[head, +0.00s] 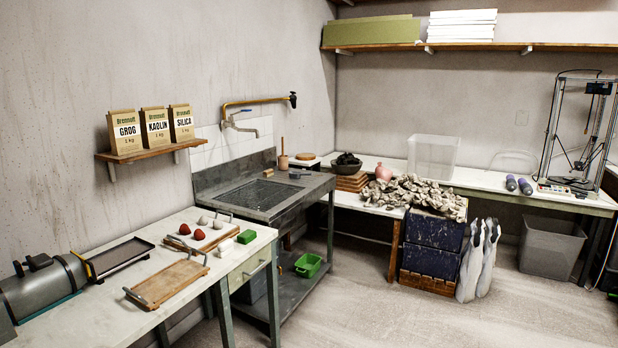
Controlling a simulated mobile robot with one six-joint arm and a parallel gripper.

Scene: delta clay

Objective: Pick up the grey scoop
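I cannot make out a grey scoop for certain anywhere in the head view. A small dark item (295,174) lies on the right back part of the sink counter (225,185), too small to identify. Two grey cylinders with purplish ends (518,185) lie on the back bench, and they look more like bottles or tubes than a scoop. My gripper is not in view.
The floor (400,315) is open at front right.

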